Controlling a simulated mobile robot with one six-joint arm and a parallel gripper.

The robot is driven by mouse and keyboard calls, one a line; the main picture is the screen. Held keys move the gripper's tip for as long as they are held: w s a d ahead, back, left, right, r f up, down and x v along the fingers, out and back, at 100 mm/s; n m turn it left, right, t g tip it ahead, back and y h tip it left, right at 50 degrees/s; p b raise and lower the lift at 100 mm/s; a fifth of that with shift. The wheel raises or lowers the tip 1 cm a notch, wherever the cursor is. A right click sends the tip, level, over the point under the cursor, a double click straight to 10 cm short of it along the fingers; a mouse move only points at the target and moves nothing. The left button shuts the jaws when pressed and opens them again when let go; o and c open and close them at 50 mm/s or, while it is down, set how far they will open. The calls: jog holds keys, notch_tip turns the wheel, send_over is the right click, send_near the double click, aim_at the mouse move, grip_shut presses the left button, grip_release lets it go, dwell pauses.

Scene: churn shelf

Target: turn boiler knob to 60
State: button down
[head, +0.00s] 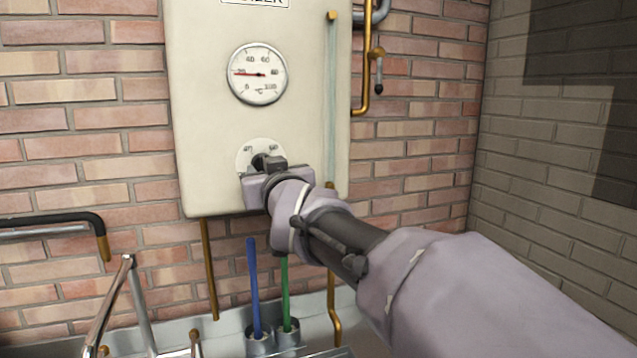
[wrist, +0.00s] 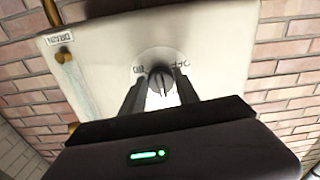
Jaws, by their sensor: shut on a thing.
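The cream boiler (head: 200,120) hangs on the brick wall in the head view. Its round gauge (head: 257,73) has a red needle pointing left, close to the 20 mark. Below it is a pale dial plate (head: 246,150) with a dark knob (head: 257,161) at its centre. My gripper (head: 262,165) is at the knob and hides part of it and of the dial. In the wrist view the two dark fingers (wrist: 160,95) are shut on the knob (wrist: 160,78), one on each side. I cannot read the knob's setting exactly.
A sight tube (head: 332,100) runs up the boiler's right side, beside a brass pipe with a valve (head: 377,70). Below stand blue (head: 253,285) and green (head: 285,290) handled tools in metal cups. A black-sleeved pipe (head: 55,222) is at the left.

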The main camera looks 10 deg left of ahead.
jog(key=shift+s+a+r+m+b, duration=0.1)
jog(key=shift+m+b, duration=0.4)
jog(key=shift+m, duration=1.65)
jog(key=shift+s+a+m+b, duration=0.1)
jog(key=shift+m+b, duration=0.35)
jog(key=shift+m, duration=2)
jog(key=c, duration=0.9)
grip_release()
jog(key=shift+w, duration=0.1)
jog(key=p+v, duration=0.1)
jog(key=v, duration=1.6)
jog(key=shift+d, duration=0.2)
